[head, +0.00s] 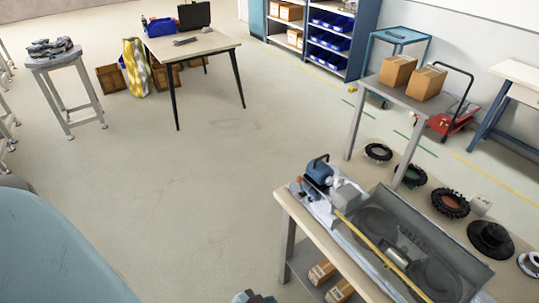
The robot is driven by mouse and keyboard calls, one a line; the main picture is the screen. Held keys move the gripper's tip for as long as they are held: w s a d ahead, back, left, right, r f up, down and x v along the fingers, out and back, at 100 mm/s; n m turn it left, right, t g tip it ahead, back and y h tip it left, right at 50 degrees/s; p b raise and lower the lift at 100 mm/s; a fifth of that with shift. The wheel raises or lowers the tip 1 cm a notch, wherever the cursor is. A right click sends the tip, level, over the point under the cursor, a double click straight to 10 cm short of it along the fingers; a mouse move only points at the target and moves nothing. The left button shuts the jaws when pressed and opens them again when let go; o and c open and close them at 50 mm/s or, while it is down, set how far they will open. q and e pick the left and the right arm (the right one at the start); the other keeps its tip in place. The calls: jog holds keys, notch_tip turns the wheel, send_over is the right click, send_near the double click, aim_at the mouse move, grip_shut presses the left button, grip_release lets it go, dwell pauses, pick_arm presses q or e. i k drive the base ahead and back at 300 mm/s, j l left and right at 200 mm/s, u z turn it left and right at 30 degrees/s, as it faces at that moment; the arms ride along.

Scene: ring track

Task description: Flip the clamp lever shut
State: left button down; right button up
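On the bench (292,208) at the lower right stands a machine with a blue body (319,172) at its far left end. A dark bent handle (316,160) rises from the blue body. I cannot tell whether this handle is the clamp lever, and no other lever can be made out at this size. A grey metal trough (440,238) with large dark round parts lies beside it, and a long yellow strip (372,245) runs along it. Neither gripper can be made out. A small dark and blue-grey part at the bottom edge is cut off and unclear.
Cardboard boxes (322,271) sit on the bench's lower shelf. Several tyres and rings (410,175) lie right of the bench. A grey table (390,91) with two boxes stands behind it. The floor (185,190) left of the bench is clear.

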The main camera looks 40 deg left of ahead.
aim_at(299, 180)
jog(key=u, duration=0.95)
jog(key=i+j+z, duration=0.25)
jog(key=j, duration=0.6)
jog(key=i+j+z, duration=0.2)
jog(key=i+j, duration=0.15)
jog(key=j, duration=0.55)
jog(key=i+j+z, duration=0.25)
jog(key=j, duration=0.7)
jog(key=j+z, duration=0.2)
jog(key=j, duration=0.75)
jog(key=j+z, duration=0.25)
jog(key=j, duration=0.7)
jog(key=i+l, duration=0.4)
jog(key=l, duration=0.1)
